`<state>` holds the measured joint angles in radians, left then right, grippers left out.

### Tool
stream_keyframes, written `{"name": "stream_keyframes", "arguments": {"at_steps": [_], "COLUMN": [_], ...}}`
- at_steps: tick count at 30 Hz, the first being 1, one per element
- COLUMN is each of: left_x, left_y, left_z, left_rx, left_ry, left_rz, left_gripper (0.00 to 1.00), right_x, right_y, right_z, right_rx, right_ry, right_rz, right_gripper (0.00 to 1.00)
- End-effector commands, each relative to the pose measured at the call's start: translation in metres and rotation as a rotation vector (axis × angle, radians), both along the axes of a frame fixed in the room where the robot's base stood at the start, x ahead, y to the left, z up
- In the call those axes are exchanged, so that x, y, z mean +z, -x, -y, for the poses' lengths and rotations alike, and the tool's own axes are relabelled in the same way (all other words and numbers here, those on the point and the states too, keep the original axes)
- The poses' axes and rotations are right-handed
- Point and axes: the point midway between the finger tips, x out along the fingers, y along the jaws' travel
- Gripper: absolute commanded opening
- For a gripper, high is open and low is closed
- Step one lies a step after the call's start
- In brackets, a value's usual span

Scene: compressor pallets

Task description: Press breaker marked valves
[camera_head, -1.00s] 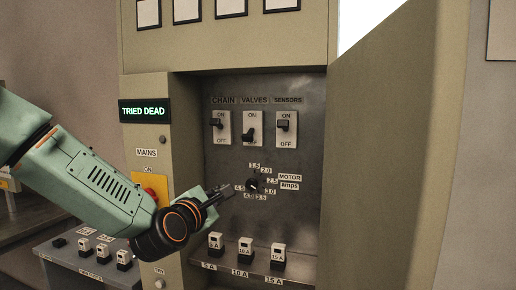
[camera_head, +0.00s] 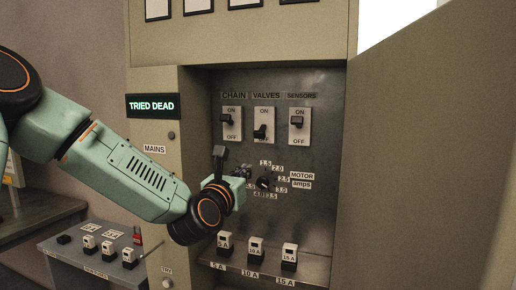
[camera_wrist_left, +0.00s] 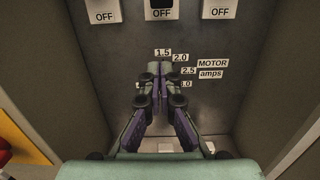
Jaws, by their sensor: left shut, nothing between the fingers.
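The breaker marked VALVES (camera_head: 264,124) is the middle one of three white switch plates on the cabinet's back panel. Its black lever points down, towards OFF. My left gripper (camera_head: 246,172) is in the cabinet opening, below the breakers and just left of the motor dial. Its fingers are shut and empty. In the left wrist view the closed fingertips (camera_wrist_left: 159,76) point at the panel and cover the dial. The lower part of the middle plate (camera_wrist_left: 161,11), with OFF on it, shows above them. My right gripper is not in view.
The CHAIN breaker (camera_head: 232,124) and SENSORS breaker (camera_head: 299,126) flank it, levers up. The motor dial (camera_head: 265,184) sits below. Several fuses stand on a ledge (camera_head: 262,270) under it. The open door (camera_head: 430,150) bounds the right. A screen (camera_head: 152,106) reads TRIED DEAD.

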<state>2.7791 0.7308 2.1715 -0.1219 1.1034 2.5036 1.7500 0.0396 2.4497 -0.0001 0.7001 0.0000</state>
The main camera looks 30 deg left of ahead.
Motion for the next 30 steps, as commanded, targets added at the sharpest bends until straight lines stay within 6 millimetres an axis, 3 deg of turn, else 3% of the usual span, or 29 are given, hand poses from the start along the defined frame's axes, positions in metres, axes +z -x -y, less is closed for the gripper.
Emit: {"name": "stream_keyframes", "arguments": {"at_steps": [14,30], "left_x": [0.0,0.007], "left_y": [-0.003,-0.075], "left_z": [0.0,-0.016], "left_rx": [-0.005,-0.007], "left_ry": [0.023,0.019], "left_rz": [0.005,0.005], "left_gripper": [0.0,0.0], "right_x": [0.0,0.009], "right_y": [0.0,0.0], "right_z": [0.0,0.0], "right_rx": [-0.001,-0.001], "right_ry": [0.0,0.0], "right_rz": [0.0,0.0], "right_gripper": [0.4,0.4]}}
